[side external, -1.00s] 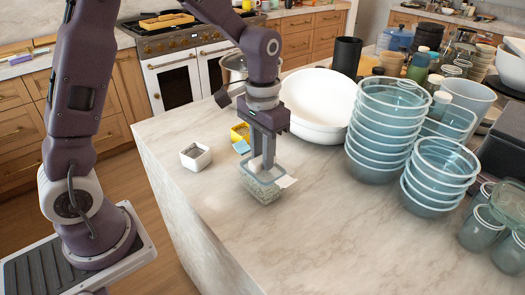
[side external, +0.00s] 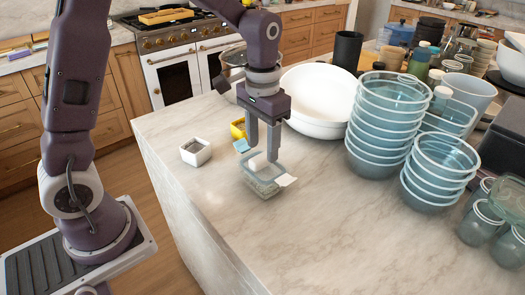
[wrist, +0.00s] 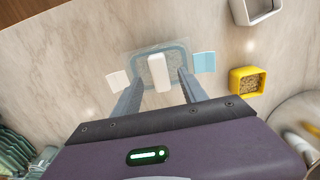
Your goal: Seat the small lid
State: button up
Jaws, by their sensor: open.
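A clear rectangular container (side external: 263,188) with pale contents stands on the marble counter; it also shows in the wrist view (wrist: 175,97). A see-through lid with a pale blue rim (wrist: 176,43) appears to lie over its top, with a white block-shaped handle (wrist: 157,72) in the middle. The handle also shows in the side view (side external: 257,162). I cannot tell whether the lid's edge is flush all round. My gripper (side external: 263,154) is open above the container, pointing down. In the wrist view its fingers (wrist: 161,76) stand apart on either side of the handle.
A white tab (side external: 286,180) and a blue tab (side external: 242,146) are at the container's sides. A white square bowl (side external: 195,152) and a yellow box (side external: 237,129) stand nearby. A big white bowl (side external: 317,128) and stacked tubs (side external: 376,160) are to the right. The front counter is clear.

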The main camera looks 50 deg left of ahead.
aim_at(262, 157)
notch_tip(262, 157, up, 4)
jog(key=shift+r, duration=0.25)
jog(key=shift+s+r, duration=0.15)
jog(key=s+r+t, duration=0.2)
jog(key=s+r, duration=0.1)
jog(key=s, duration=0.7)
jog(key=s+r+t, duration=0.3)
jog(key=s, duration=0.7)
jog(key=shift+d+t, duration=0.3)
jog(key=shift+r, duration=0.15)
